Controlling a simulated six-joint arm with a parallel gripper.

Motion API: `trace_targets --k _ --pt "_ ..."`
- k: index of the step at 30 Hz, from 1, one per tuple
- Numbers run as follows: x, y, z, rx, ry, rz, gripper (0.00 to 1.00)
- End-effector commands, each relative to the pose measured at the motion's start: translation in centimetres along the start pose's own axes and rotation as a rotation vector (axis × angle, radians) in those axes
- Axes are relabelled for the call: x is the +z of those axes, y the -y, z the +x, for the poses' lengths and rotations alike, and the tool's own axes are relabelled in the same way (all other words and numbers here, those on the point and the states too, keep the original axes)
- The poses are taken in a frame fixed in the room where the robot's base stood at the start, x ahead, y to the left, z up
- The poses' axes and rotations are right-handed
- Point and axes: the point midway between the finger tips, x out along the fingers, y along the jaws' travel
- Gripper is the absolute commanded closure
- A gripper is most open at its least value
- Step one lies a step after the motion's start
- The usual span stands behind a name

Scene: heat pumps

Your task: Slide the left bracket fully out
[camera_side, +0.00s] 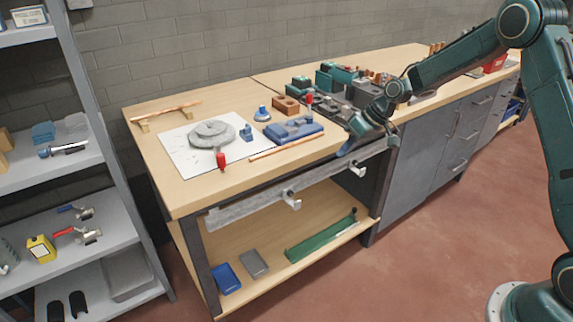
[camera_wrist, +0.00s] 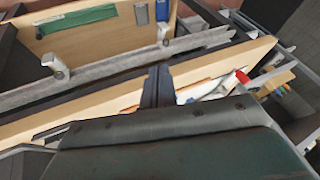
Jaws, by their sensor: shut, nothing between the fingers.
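Two pale brackets hang on a long grey rail (camera_side: 245,208) along the bench's front edge. The left bracket (camera_side: 291,200) is near the rail's middle and juts forward; the right bracket (camera_side: 357,169) is farther right. In the wrist view the scene is turned round, so the left bracket (camera_wrist: 162,36) shows right of the right bracket (camera_wrist: 55,66). My gripper (camera_side: 345,150) is above the bench's front edge, near the right bracket and apart from both brackets. Its dark fingers (camera_wrist: 157,78) are together and empty in the wrist view.
The wooden bench top (camera_side: 185,190) holds a white sheet (camera_side: 175,145) with a grey round part, a blue block (camera_side: 292,131) and a red-handled tool (camera_side: 221,160). A green tray (camera_side: 320,237) and a blue tray (camera_side: 227,279) lie on the lower shelf. Space before the rail is clear.

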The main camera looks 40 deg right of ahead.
Motion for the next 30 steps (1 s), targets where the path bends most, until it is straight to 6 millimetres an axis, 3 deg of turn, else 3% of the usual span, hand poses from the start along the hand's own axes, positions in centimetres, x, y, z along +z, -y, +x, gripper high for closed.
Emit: trace_targets --k 6,12,30 --pt "0.8 -3.4 5.0 -0.057 -0.014 0.029 1.00" --pt "1.6 -5.5 8.3 -0.096 -0.031 0.046 1.00" --pt "1.9 -6.2 10.4 -0.113 -0.040 0.053 1.00"
